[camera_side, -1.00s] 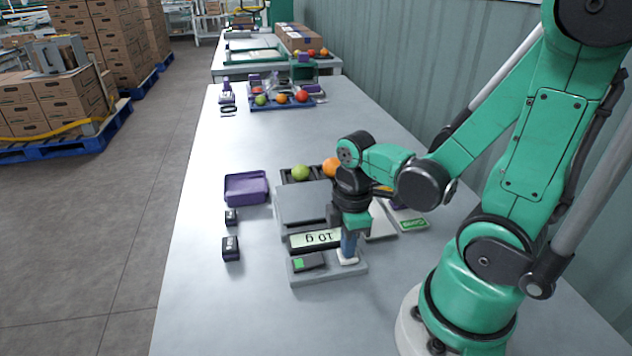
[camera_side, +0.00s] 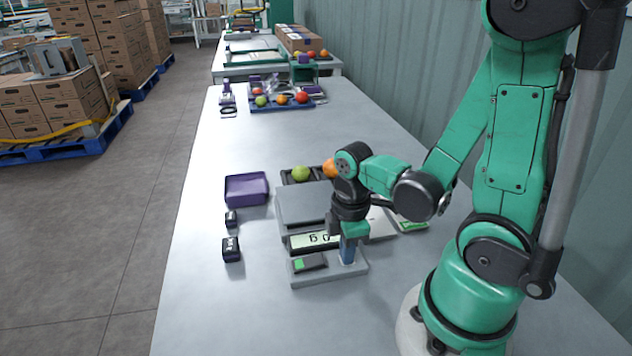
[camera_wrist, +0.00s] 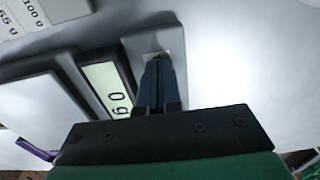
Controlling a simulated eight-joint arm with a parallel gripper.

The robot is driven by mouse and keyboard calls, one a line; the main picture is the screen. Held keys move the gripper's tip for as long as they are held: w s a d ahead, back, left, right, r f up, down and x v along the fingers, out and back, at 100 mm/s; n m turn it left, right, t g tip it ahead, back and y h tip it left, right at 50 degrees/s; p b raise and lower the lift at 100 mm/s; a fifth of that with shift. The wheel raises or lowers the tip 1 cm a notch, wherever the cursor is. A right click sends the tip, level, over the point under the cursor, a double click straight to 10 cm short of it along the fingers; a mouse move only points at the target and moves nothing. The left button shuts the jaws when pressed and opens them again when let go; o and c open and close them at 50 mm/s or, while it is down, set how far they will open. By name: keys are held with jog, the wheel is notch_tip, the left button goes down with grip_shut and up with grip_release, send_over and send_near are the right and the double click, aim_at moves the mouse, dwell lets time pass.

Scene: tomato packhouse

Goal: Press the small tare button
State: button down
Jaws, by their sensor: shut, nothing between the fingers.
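The grey bench scale (camera_side: 303,203) stands on the table, with its lit display (camera_side: 305,241) facing front. The visible characters look like a 0 and a g; my gripper may cover part of the readout. On the front ledge (camera_side: 325,275) a dark block with a green key (camera_side: 300,264) sits at the left. My gripper (camera_side: 347,262) is shut, empty and pointing down at the ledge's right part. In the wrist view its fingertips (camera_wrist: 157,58) meet a small pale patch beside the display (camera_wrist: 108,88). I cannot make out the small tare button; the fingertips may cover it.
A purple tray (camera_side: 247,188) and two small dark blocks, the nearer one (camera_side: 231,249), stand left of the scale. A green tomato (camera_side: 300,173) and an orange one (camera_side: 330,168) lie behind it. The table's front left is clear.

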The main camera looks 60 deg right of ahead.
dwell(0.3)
notch_tip(320, 180, up, 8)
dwell(0.9)
dwell(0.6)
jog(key=w+a+r+m+t, duration=0.4)
jog(key=w+m+t, duration=0.3)
jog(key=m, duration=0.2)
jog(key=shift+w+a, duration=0.25)
jog(key=shift+w, duration=0.05)
